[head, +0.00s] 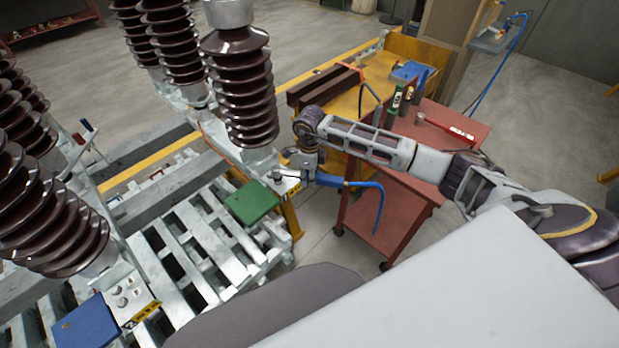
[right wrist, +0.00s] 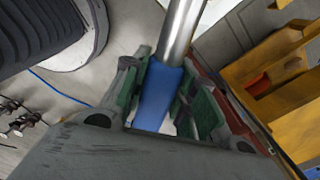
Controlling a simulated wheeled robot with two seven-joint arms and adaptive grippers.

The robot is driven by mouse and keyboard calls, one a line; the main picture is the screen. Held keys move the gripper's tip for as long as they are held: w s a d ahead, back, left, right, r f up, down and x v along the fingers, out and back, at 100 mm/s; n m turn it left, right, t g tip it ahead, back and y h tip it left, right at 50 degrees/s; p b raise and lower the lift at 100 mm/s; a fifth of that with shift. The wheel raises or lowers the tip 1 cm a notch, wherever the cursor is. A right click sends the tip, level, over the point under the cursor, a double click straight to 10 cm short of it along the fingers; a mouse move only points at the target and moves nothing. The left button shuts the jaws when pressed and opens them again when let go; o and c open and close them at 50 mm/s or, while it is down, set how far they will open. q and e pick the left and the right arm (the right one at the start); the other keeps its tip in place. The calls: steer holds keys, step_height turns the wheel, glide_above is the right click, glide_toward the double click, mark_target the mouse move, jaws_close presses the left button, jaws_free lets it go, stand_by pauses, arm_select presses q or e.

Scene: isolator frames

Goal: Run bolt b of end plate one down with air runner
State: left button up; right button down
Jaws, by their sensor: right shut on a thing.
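My right gripper (head: 308,163) is shut on the air runner (head: 329,180), whose blue body shows just right of the gripper with a blue hose hanging down. In the right wrist view, green-padded fingers (right wrist: 158,98) clasp its blue sleeve (right wrist: 155,95), and a bright metal barrel (right wrist: 180,30) runs beyond them. The runner is beside a pale end plate (head: 291,186) with a yellow label, under the nearest upright brown insulator (head: 240,90). A bolt head (head: 277,174) shows on that plate. I cannot tell whether the runner touches a bolt. My left gripper is out of view.
A red cart (head: 430,140) stands to the right with bottles and a red-handled tool. A green box (head: 252,202) and a blue box (head: 86,325) lie near the slatted pallet (head: 190,250). Another labelled plate (head: 125,292) is at lower left. More insulators stand left.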

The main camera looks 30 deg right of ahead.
steer(key=shift+r, duration=0.55)
steer(key=shift+r+p, duration=0.15)
steer(key=shift+p, duration=0.15)
steer(key=shift+r+p, duration=0.55)
steer(key=shift+r, duration=0.9)
steer(key=shift+r+p, duration=0.45)
steer(key=shift+r, duration=0.05)
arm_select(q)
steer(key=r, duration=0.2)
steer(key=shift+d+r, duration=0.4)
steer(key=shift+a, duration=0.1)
